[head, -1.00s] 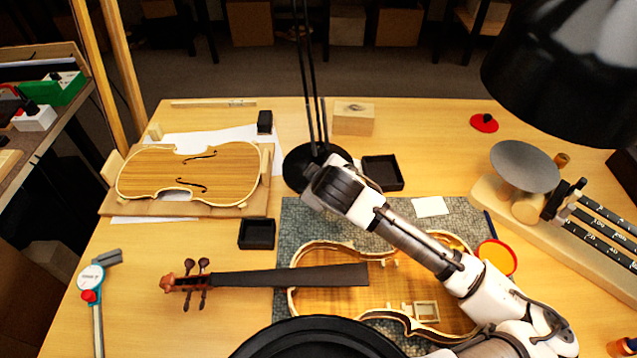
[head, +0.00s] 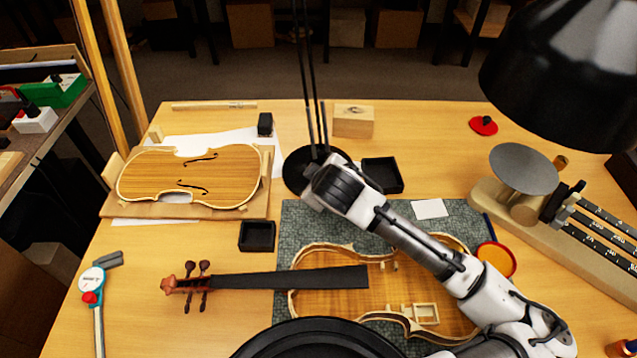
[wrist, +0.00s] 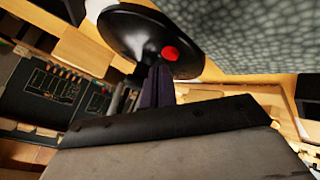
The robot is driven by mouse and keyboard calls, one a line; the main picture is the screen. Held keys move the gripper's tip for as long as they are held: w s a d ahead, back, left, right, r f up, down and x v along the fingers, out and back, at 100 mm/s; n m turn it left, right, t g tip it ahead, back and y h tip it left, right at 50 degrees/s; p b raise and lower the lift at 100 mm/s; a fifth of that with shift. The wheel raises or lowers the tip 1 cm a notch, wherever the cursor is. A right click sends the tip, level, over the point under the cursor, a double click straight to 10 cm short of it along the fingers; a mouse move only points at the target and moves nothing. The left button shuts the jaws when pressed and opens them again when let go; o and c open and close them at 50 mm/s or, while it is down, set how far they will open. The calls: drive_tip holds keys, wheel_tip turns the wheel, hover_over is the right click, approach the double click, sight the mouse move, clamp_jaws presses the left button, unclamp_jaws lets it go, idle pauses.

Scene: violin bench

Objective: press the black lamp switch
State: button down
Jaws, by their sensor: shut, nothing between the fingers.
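The desk lamp's round black base (head: 297,177) stands on the bench behind the grey mat, partly hidden by my arm. In the wrist view the black base (wrist: 133,33) fills the upper middle, with a round red button (wrist: 170,53) on it. I see no separate black switch there. My gripper (wrist: 160,72) is shut and empty, its dark fingertips at the base just left of and below the red button in the picture. I cannot tell whether they touch it. In the head view my wrist hides the fingertips and the button.
The lamp's black shade (head: 565,75) hangs at upper right, its thin stem (head: 309,90) rising behind my wrist. Small black trays (head: 382,175) and (head: 257,236) stand nearby. An open violin body (head: 335,300) lies under my forearm; a violin plate (head: 190,175) rests left.

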wheel_tip(320, 180, up, 6)
drive_tip(key=p, duration=0.4)
idle(0.7)
